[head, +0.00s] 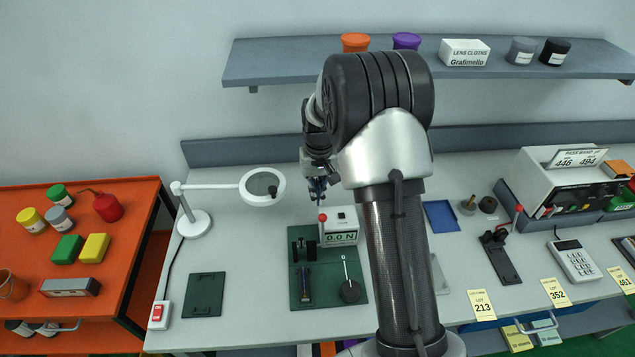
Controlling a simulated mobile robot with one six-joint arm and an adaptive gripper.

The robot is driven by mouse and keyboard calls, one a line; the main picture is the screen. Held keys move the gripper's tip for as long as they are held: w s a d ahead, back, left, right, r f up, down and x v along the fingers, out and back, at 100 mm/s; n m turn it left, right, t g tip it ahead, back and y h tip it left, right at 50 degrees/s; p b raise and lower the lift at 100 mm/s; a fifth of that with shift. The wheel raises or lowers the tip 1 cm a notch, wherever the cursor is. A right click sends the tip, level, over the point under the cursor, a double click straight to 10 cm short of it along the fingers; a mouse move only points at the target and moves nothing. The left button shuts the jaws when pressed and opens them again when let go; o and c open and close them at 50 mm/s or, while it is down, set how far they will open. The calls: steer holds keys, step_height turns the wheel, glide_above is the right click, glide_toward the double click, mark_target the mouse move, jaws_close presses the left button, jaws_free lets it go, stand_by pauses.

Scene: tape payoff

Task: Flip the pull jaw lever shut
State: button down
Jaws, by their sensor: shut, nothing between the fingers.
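A lever with a red knob (322,217) stands roughly upright at the left side of the white force gauge (342,221), which reads 0.0 N. It looks like the pull jaw lever, but the jaw at its foot is too small to make out. My gripper (318,194) is shut and empty, pointing down just above the red knob. I cannot tell whether its tips touch the knob. My arm hides part of the bench to the right of the gauge.
A dark green base plate (359,297) carries the gauge, a black holder (304,250) and a round black part (350,291). A magnifier lamp (262,186) stands at left. A shelf (290,66) hangs behind.

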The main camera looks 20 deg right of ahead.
steer(key=shift+s+a+r, duration=0.2)
steer(key=shift+s, duration=0.7)
steer(key=shift+s+a+r, duration=0.15)
steer(key=shift+s+a, duration=0.05)
steer(key=shift+s, duration=0.7)
steer(key=shift+a+b, duration=0.1)
steer(key=shift+b, duration=0.45)
